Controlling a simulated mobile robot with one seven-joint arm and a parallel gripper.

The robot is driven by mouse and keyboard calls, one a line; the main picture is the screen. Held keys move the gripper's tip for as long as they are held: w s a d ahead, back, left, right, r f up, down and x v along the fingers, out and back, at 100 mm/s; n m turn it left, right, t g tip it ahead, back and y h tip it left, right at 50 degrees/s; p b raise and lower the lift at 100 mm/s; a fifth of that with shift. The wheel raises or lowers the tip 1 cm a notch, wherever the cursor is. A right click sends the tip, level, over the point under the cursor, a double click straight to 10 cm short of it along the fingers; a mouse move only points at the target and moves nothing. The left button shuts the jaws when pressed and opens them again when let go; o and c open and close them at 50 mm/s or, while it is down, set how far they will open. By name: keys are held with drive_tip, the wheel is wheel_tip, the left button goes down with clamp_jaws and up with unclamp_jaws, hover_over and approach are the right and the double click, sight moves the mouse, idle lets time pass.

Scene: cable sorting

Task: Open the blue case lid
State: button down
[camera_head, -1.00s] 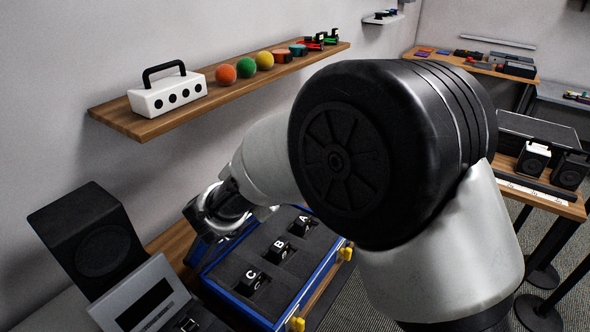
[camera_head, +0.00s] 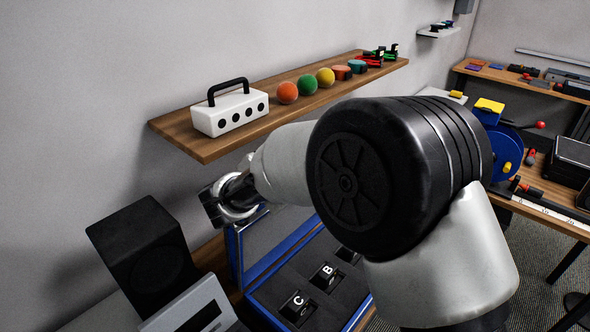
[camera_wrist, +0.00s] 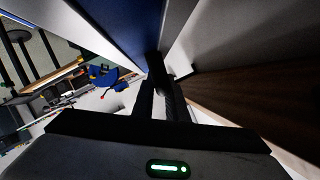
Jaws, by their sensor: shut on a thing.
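The blue case (camera_head: 262,312) lies open on the wooden surface, with dark foam and black blocks marked B (camera_head: 326,277) and C (camera_head: 298,306) inside. A third block is partly hidden behind my arm. Its blue-edged lid (camera_head: 236,262) stands raised, roughly upright, along the wall side of the case. My gripper is at the lid's upper edge; my wrist covers its fingertips in the head view. In the wrist view my gripper (camera_wrist: 163,82) is shut at the edge of the lid's blue panel (camera_wrist: 125,25).
A black speaker (camera_head: 145,260) and a grey device (camera_head: 195,308) stand left of the case. A wall shelf (camera_head: 205,147) above my wrist carries a white box with a handle (camera_head: 232,112) and coloured balls. Another bench with a blue reel (camera_head: 500,150) is at right.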

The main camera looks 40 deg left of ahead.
drive_tip(key=shift+a, duration=0.15)
drive_tip(key=c, duration=2)
unclamp_jaws()
drive_tip(key=shift+c, duration=0.2)
drive_tip(key=shift+s, duration=0.1)
drive_tip(key=b+v, duration=0.2)
drive_tip(key=v, duration=1.5)
drive_tip(key=shift+s, duration=0.15)
drive_tip(key=shift+r, duration=0.1)
